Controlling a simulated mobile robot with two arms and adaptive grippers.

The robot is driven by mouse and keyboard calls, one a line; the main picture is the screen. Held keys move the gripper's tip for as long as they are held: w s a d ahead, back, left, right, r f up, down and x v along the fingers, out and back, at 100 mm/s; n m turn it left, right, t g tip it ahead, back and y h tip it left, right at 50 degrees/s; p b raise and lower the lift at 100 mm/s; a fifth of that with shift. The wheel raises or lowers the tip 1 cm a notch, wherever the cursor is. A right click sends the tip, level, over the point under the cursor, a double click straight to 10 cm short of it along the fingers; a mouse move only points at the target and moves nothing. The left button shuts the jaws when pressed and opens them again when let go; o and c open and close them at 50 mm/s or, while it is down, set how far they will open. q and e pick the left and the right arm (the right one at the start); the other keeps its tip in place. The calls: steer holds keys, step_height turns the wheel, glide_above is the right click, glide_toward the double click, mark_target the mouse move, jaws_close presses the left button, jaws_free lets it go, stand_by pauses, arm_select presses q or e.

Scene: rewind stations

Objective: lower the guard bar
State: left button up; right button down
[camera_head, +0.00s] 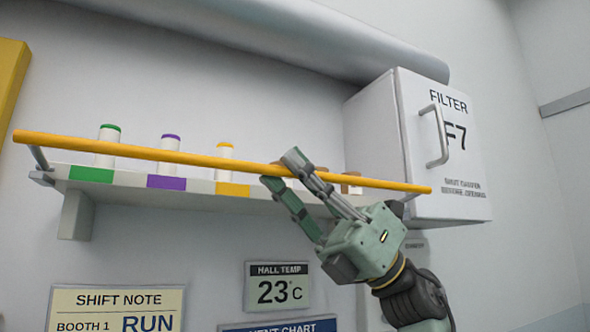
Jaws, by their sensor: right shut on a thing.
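The guard bar (130,149) is a long orange-yellow rod that runs across the front of a white wall shelf (120,187). It slopes slightly down to the right in the picture. A grey side arm (39,157) joins its left end to the shelf. My right gripper (283,172) is shut on the bar, right of its middle, with its fingers around the rod. The right wrist comes up from the lower right. My left gripper is not in view.
Bottles with green (108,146), purple (169,153) and orange (224,149) caps stand on the shelf behind the bar. A white filter box (412,140) with a handle (436,137) is at the right. A pipe (280,42) runs above. Signs, including a temperature display (278,287), hang below.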

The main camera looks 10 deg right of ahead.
steer(key=shift+f, duration=0.1)
stand_by(0.4)
steer(key=c, duration=1.8)
jaws_free()
steer(key=shift+d, duration=0.15)
steer(key=v, duration=1.2)
steer(key=shift+c, duration=0.3)
